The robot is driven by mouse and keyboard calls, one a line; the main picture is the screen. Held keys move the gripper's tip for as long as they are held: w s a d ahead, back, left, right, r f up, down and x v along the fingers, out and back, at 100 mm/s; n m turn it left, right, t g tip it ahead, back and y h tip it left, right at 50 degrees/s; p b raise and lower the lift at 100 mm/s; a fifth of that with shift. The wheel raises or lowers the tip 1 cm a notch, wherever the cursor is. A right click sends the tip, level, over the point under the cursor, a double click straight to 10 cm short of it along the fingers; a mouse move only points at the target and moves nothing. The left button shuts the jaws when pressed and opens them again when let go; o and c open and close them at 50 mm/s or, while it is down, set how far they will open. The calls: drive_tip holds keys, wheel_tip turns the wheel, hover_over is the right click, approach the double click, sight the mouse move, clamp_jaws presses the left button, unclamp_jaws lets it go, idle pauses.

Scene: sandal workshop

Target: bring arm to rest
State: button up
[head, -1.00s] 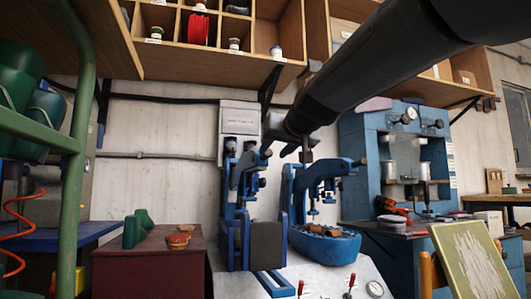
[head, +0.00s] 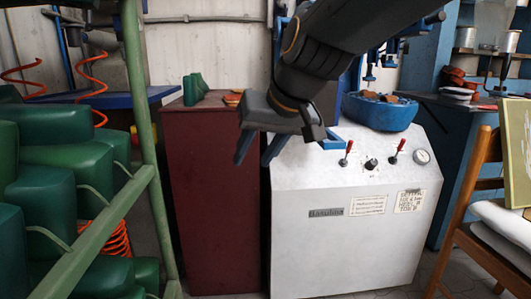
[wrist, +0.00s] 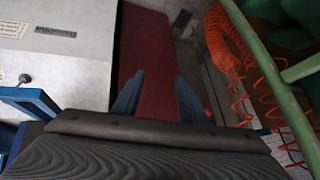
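My arm comes in from the top of the head view and hangs downward. My gripper (head: 252,163) is at its lower end, in front of the white machine's upper left corner and the dark red cabinet. Its two blue fingers are spread apart, with nothing visible between them. In the wrist view my gripper (wrist: 160,76) also shows its fingers apart, with the cabinet's red side beyond them.
The white machine (head: 350,235) and dark red cabinet (head: 208,205) stand ahead. A green-framed rack (head: 130,205) with green blocks (head: 60,190) is close on the left. A wooden chair (head: 470,235) stands right. A blue tub (head: 380,112) sits on the machine.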

drive_tip(key=s+d+f+n+g+h, duration=0.1)
drive_tip(key=s+f+g, duration=0.2)
drive_tip(key=s+f, duration=0.75)
drive_tip(key=s+f+n+g+h, duration=0.25)
drive_tip(key=s+f, duration=0.45)
drive_tip(key=s, duration=0.6)
drive_tip(key=d+r+m+p, duration=0.3)
drive_tip(key=d+r+p, duration=0.7)
drive_tip(key=p, duration=0.7)
drive_tip(key=d+r+m+p, duration=0.4)
drive_tip(key=d+r+p, duration=0.6)
drive_tip(key=r+p, duration=0.6)
drive_tip(key=shift+w+d+g+h+p, duration=0.2)
drive_tip(key=shift+g+h+p, duration=0.2)
drive_tip(key=shift+p, duration=0.2)
